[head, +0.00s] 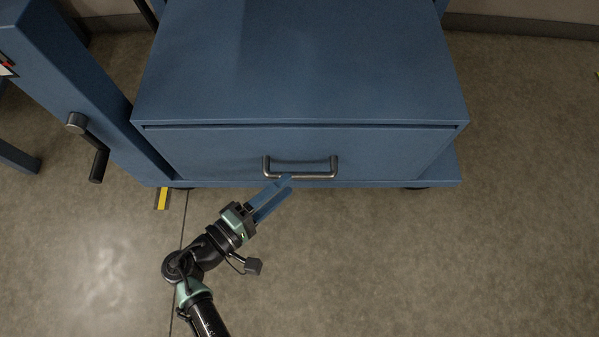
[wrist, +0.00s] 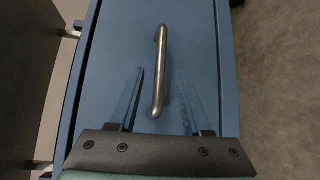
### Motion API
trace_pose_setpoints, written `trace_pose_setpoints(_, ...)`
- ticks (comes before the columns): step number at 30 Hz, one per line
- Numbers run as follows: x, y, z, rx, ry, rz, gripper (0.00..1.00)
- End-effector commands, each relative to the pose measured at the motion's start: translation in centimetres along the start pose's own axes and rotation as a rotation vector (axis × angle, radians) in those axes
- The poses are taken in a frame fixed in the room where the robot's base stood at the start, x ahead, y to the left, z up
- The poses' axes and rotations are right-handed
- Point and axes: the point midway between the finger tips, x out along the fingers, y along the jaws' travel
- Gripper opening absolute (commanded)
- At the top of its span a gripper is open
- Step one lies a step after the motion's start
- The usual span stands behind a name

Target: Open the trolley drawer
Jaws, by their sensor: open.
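The blue trolley (head: 300,60) stands in the upper middle of the head view. Its drawer front (head: 215,152) looks shut, with a thin dark gap along its top edge. A metal bar handle (head: 335,165) is fixed across the middle of the front. My gripper (head: 279,187) is open, with its long blue fingers reaching up to the handle's lower left part. In the wrist view the handle (wrist: 160,70) runs upright in the picture, and its lower end lies between the two spread fingers (wrist: 157,95). I cannot tell whether a finger touches it.
A blue post (head: 70,90) with a black crank handle (head: 88,145) stands at the left of the trolley. A yellow and black floor mark (head: 162,198) lies below it. The floor (head: 430,260) in front and to the right is clear.

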Motion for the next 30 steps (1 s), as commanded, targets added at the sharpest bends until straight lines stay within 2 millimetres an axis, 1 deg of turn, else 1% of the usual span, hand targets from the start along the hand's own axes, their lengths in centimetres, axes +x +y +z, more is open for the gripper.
trace_pose_setpoints(1,1.2,-0.5,0.1,0.002,-0.005,0.0,0.49)
trace_pose_setpoints(3,2.5,-0.4,0.0,0.002,-0.005,0.0,0.49)
trace_pose_setpoints(6,3.9,-0.3,0.0,0.002,-0.002,0.0,0.49)
trace_pose_setpoints(9,4.9,-0.2,0.0,0.001,-0.002,0.0,0.49)
trace_pose_setpoints(13,5.5,-0.1,0.0,0.001,0.0,0.0,0.49)
trace_pose_setpoints(21,5.5,0.0,0.0,0.001,0.001,0.0,0.49)
trace_pose_setpoints(23,5.5,0.0,0.0,0.001,0.001,0.0,0.38)
trace_pose_setpoints(27,5.5,0.0,0.0,0.001,0.001,0.0,0.13)
trace_pose_setpoints(29,5.5,0.0,0.0,0.001,0.001,0.0,0.02)
trace_pose_setpoints(30,5.5,0.0,0.0,0.001,0.001,0.0,0.0)
